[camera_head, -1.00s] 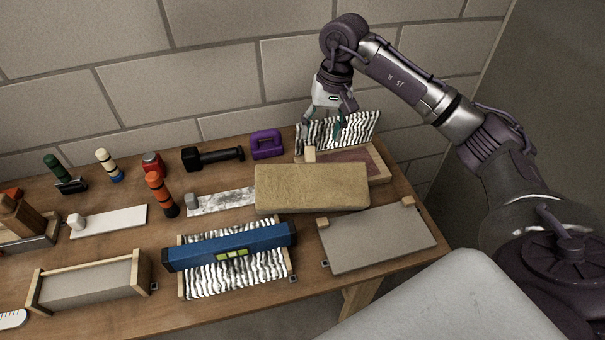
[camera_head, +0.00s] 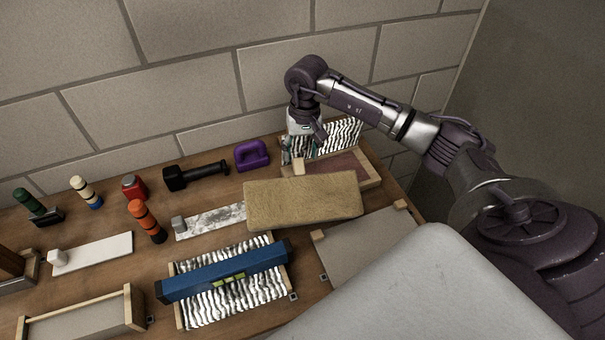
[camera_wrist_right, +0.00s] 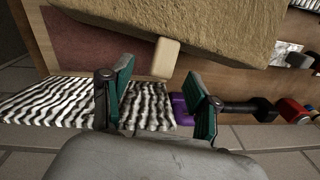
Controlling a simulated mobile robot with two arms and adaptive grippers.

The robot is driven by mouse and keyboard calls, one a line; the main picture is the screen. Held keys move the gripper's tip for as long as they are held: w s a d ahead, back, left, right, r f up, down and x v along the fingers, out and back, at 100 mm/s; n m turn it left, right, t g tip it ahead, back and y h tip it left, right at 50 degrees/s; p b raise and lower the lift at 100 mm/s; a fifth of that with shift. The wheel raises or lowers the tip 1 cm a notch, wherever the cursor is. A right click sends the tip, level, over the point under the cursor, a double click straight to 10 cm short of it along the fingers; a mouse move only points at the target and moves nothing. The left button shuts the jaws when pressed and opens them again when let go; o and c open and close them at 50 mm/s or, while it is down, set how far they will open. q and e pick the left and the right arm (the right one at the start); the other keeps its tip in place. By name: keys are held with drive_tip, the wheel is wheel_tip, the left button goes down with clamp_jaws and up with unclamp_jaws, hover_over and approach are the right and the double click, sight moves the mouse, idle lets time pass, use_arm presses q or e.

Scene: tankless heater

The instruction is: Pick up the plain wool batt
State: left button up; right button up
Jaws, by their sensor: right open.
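The plain wool batt (camera_head: 303,201) is a thick tan-yellow block lying on the bench, right of the middle in the head view. In the right wrist view its near part (camera_wrist_right: 205,25) fills the top. My right gripper (camera_head: 300,150) is open and empty behind the batt, close to the striped corrugated panel (camera_head: 336,138). In the right wrist view its teal fingers (camera_wrist_right: 158,80) stand apart, with a small pale wood block (camera_wrist_right: 165,58) beyond and between them. The fingers do not touch the batt. My left gripper is not in view.
A purple padlock-shaped object (camera_head: 252,155) and a black hammer-like tool (camera_head: 196,175) lie left of the gripper. A blue level (camera_head: 222,272) rests on a striped pad in front of the batt. A reddish board (camera_head: 335,168) lies behind it. The brick wall stands close behind.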

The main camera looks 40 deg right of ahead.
sight(299, 163)
drive_tip(key=f+p, duration=0.1)
drive_tip(key=f, duration=0.2)
drive_tip(key=shift+a+f+p, duration=0.3)
drive_tip(key=shift+a+p, duration=0.05)
drive_tip(key=shift+p, duration=0.05)
drive_tip(key=shift+f, duration=0.5)
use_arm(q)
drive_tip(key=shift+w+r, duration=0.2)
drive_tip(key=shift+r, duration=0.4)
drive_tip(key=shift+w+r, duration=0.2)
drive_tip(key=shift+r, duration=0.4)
use_arm(e)
clamp_jaws()
